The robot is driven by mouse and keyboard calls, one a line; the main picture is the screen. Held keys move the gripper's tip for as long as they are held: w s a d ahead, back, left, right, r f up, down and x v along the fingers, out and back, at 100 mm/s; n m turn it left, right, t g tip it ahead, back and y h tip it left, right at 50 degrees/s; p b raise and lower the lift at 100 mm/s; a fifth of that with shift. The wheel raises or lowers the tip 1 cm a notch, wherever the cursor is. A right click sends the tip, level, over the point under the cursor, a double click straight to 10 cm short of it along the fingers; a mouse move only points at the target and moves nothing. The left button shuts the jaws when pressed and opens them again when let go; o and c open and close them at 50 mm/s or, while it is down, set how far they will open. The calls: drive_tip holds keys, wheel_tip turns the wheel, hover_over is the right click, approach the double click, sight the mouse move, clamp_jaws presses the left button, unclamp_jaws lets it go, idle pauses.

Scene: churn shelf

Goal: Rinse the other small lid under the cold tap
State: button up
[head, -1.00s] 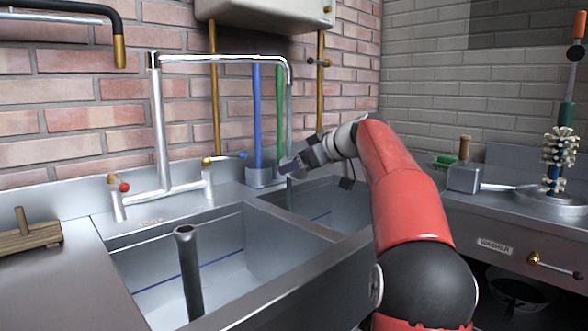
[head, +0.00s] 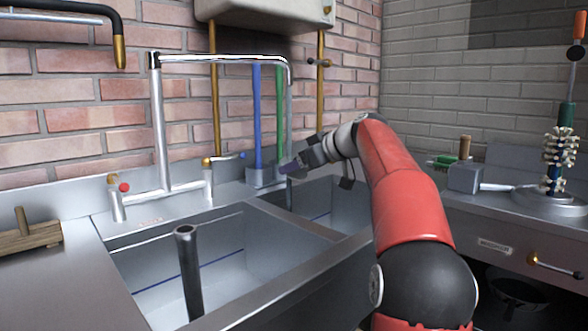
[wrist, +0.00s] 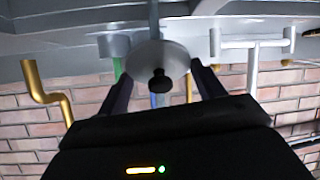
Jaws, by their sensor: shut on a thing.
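My gripper (head: 287,167) is over the right-hand sink basin (head: 335,200), below the end of the tall swan-neck tap (head: 225,57). In the wrist view my gripper (wrist: 160,85) is shut on a small round grey lid (wrist: 150,58) with a black knob, held between the two fingers. The lid is hard to make out in the head view. A thin pale vertical streak, which looks like running water, drops from the spout to my gripper and shows again below it. The tap's blue-ended lever (head: 241,155) points right; the red-knobbed one (head: 123,187) is at left.
The left basin (head: 230,255) has an upright grey standpipe (head: 188,270). A grey holder (head: 262,177) with blue and green rods stands behind my gripper. A wooden piece (head: 28,235) lies on the left counter. A grey block (head: 465,178) and a spindle stand (head: 555,170) are at right.

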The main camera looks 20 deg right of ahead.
idle(0.4)
drive_tip(key=b+v, duration=0.1)
drive_tip(key=v, duration=1)
drive_tip(key=shift+s+a, duration=0.2)
drive_tip(key=shift+a, duration=0.2)
